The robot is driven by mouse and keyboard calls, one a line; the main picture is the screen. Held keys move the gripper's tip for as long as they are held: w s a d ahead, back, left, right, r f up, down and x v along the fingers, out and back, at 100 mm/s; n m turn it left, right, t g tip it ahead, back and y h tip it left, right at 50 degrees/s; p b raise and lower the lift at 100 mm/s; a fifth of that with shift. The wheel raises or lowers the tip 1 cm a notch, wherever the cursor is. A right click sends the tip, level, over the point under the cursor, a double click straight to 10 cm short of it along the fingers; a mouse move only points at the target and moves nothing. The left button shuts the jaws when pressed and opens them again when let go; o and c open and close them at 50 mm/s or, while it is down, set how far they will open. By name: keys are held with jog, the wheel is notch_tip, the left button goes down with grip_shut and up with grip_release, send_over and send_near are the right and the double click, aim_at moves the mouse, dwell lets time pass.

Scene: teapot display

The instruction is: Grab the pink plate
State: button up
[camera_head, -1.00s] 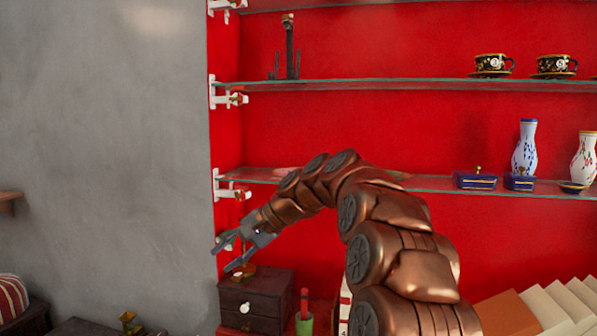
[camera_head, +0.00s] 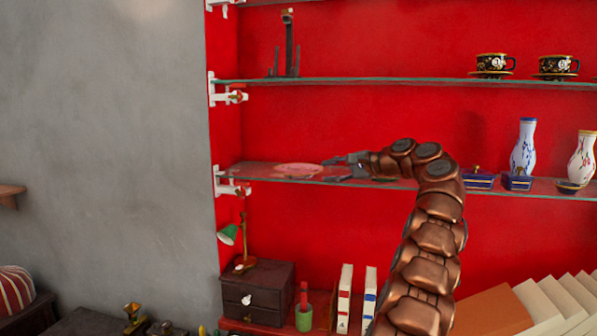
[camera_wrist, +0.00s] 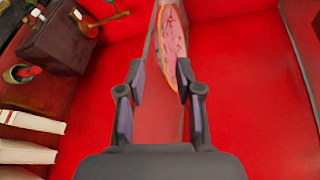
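The pink plate (camera_head: 298,170) lies flat on the left part of the middle glass shelf in the head view.
The glass shelf (camera_head: 425,185) carries blue boxes (camera_head: 478,181) and vases (camera_head: 524,148) to the right. Another glass shelf (camera_head: 390,85) with cups (camera_head: 494,64) is above. Below stand a dark drawer box (camera_head: 257,291), a green lamp (camera_head: 229,234) and books (camera_head: 345,298).

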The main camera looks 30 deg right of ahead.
jog(key=x, duration=0.7)
jog(key=shift+w+a+p, duration=0.2)
jog(key=shift+a+p, duration=0.1)
jog(key=shift+a, duration=0.15)
grip_shut()
